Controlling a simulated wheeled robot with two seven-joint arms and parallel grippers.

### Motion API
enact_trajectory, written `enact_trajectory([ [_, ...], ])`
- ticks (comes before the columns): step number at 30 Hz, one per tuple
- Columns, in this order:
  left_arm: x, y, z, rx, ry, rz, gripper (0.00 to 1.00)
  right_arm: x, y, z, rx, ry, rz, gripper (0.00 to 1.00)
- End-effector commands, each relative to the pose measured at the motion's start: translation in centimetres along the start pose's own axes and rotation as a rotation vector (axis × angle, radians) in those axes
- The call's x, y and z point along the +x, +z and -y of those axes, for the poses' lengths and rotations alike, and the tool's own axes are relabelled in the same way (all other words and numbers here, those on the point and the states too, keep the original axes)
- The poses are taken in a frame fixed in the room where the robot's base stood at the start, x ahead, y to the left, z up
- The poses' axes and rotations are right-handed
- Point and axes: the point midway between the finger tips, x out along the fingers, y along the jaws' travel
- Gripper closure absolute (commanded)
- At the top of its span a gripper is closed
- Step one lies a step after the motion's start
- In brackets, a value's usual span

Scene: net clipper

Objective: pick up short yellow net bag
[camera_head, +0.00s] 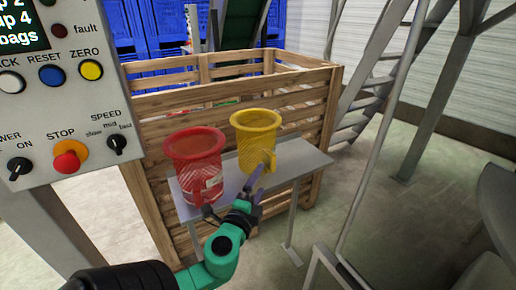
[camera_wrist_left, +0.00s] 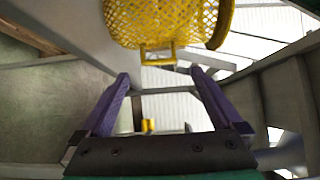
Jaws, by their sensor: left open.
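The yellow net bag (camera_head: 256,128), with a wide flared rim, stands upright on a narrow grey bench. A small yellow handle or tab sticks out from its near right side. My left gripper (camera_head: 261,172) is in front of the bag, close to this tab, with its purple fingers pointing at it. In the left wrist view the yellow mesh (camera_wrist_left: 165,18) fills the top middle and the tab's loop (camera_wrist_left: 160,52) lies just beyond the open fingers (camera_wrist_left: 161,76). Nothing is held between them. My right gripper is out of view.
A red net bag (camera_head: 194,146) stands on the grey bench (camera_head: 301,160), left of the yellow one. A slatted wooden crate (camera_head: 318,105) is right behind. A control panel (camera_head: 70,110) fills the left. Metal stairs (camera_head: 375,95) rise at the right.

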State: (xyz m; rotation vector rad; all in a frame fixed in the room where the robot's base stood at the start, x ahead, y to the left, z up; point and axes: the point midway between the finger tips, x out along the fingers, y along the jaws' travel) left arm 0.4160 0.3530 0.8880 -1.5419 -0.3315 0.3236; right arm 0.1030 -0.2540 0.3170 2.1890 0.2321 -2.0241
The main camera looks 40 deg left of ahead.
Motion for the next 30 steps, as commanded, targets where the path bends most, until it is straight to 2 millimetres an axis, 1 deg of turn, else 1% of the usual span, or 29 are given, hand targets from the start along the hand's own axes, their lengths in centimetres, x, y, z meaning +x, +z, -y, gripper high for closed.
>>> enact_trajectory([
  [1, 1.5, -0.1, 0.7, 0.002, -0.005, -0.002, 0.00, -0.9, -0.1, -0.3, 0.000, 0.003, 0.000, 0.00],
  [3, 3.0, -0.1, 0.5, 0.002, -0.003, -0.002, 0.00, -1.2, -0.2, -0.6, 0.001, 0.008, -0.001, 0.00],
  [8, 5.0, -0.2, 0.2, -0.001, 0.000, -0.001, 0.00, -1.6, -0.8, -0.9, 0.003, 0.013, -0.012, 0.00],
  [13, 8.0, -0.8, 0.4, -0.001, -0.001, 0.001, 0.00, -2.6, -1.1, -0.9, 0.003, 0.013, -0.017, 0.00],
  [15, 9.2, -0.8, 0.1, 0.000, 0.001, 0.000, 0.00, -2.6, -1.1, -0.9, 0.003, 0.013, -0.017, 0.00],
  [18, 9.9, -0.8, -0.1, -0.002, 0.003, -0.001, 0.00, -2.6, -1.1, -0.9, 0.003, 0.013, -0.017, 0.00],
  [23, 9.8, -0.8, -0.2, -0.003, 0.004, -0.001, 0.00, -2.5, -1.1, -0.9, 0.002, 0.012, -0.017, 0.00],
  [26, 9.8, -0.8, -0.2, -0.003, 0.004, -0.001, 0.34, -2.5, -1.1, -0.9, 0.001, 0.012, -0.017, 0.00],
  [27, 9.8, -0.8, -0.2, -0.003, 0.005, -0.001, 0.50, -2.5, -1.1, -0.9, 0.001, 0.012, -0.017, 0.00],
  [29, 9.8, -0.8, -0.2, -0.003, 0.004, -0.001, 0.73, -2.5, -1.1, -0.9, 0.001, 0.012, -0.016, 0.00],
  [30, 9.8, -0.8, -0.2, -0.002, 0.004, -0.001, 0.73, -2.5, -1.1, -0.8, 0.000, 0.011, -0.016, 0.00],
])
